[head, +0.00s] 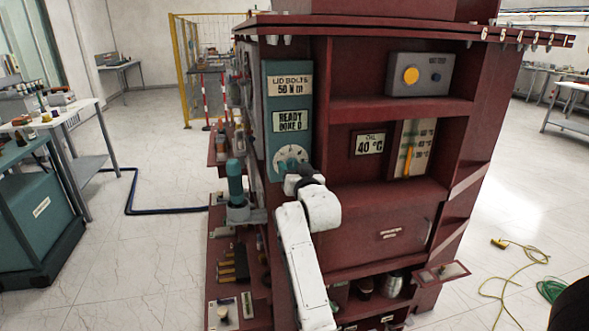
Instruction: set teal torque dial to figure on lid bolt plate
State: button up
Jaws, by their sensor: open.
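The teal torque panel (272,68) stands upright at the left of the red cabinet's front. Its lid bolt plate (291,87) reads "LID BOLTS 50 N m". Below it a pale display (290,121) shows "READY" and a second line that looks like "DONE 0". The round white dial (290,155) sits low on the panel, with marks around it too small to read. My gripper (298,174) is open at the dial's lower edge, reached from below. My wrist hides the bottom of the dial and most of the fingers, so I cannot tell whether they touch it.
Right of the panel are a "40 °C" plate (370,143), a gauge board with a yellow bar (410,150) and a grey box with a yellow knob (420,75). A teal cylinder (235,182) stands on the left ledge. Yellow cable (510,268) lies on the floor at right.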

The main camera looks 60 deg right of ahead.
jog(key=c, duration=1)
jog(key=shift+c, duration=0.2)
jog(key=shift+m, duration=0.3)
jog(key=m+b, duration=0.3)
jog(key=m, duration=0.1)
jog(key=shift+a+f, duration=0.1)
jog(key=shift+m+b, duration=0.95)
jog(key=shift+m, duration=1.15)
